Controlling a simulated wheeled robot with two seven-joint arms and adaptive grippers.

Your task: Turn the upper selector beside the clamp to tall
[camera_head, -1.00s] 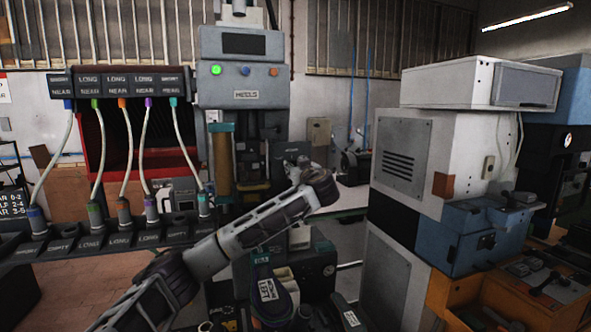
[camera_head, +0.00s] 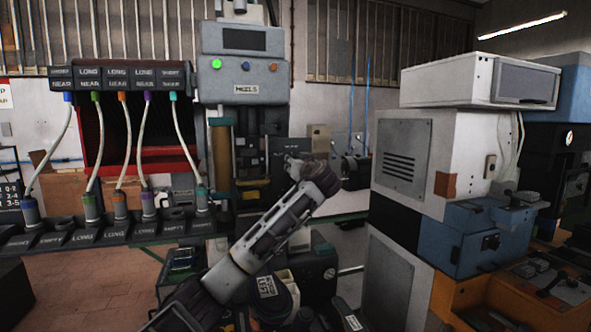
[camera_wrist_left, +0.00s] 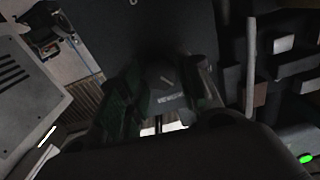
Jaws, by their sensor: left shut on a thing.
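My left gripper (camera_wrist_left: 166,80) is shut on a dark selector (camera_wrist_left: 168,92) in the left wrist view. One finger is on each side of it, and a small pale label shows between them, too blurred to read. In the head view my left arm rises from the bottom to the press (camera_head: 245,65), where its hand end is beside the dark clamp area. There the fingertips and selector are too dark and covered to make out, so I cannot tell the setting. My right gripper is not in view.
A rack (camera_head: 105,235) with several coloured plugs and pale cables stands at the left. A grey cabinet (camera_head: 405,155) and a blue unit (camera_head: 470,235) stand close at the right. A dark item with a white label (camera_head: 267,288) is below my arm.

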